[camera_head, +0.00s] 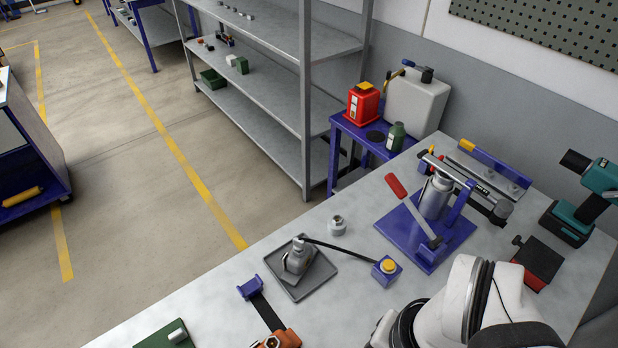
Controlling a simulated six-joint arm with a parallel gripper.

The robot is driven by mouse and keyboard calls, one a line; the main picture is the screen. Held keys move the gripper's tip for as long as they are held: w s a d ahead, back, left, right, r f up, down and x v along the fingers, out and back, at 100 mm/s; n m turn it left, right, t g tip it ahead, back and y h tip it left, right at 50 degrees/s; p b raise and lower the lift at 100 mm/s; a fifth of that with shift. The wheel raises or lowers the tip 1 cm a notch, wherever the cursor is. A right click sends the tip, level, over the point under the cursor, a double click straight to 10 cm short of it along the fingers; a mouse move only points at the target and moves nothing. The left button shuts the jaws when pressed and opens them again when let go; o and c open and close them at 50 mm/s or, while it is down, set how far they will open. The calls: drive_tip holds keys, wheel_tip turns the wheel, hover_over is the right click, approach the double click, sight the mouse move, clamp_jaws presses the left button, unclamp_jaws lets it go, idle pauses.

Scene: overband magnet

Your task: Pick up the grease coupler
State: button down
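I cannot tell for sure which item is the grease coupler. A small light-grey metal fitting (337,226) stands alone on the workbench, behind and right of a grey tray. A larger grey metal piece (297,260) sits in the tray (318,281). A dark hose or rod runs from near its top towards a blue box with a yellow button (387,268). My white arm shows at the bottom right, in front of the bench. My gripper is not in view, so its state is hidden.
A press-like device on a blue plate (399,235) with a red handle stands right of centre. A teal drill (590,195) and a red-black block (538,262) are at the right. An orange part (280,340) and green plate (155,338) lie at the front. Shelving (265,118) stands behind.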

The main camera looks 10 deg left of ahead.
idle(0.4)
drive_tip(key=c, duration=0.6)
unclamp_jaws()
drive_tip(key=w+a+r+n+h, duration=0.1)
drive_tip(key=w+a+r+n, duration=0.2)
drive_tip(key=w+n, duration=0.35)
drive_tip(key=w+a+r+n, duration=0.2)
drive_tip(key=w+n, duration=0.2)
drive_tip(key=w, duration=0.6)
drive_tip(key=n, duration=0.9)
hover_over(299, 239)
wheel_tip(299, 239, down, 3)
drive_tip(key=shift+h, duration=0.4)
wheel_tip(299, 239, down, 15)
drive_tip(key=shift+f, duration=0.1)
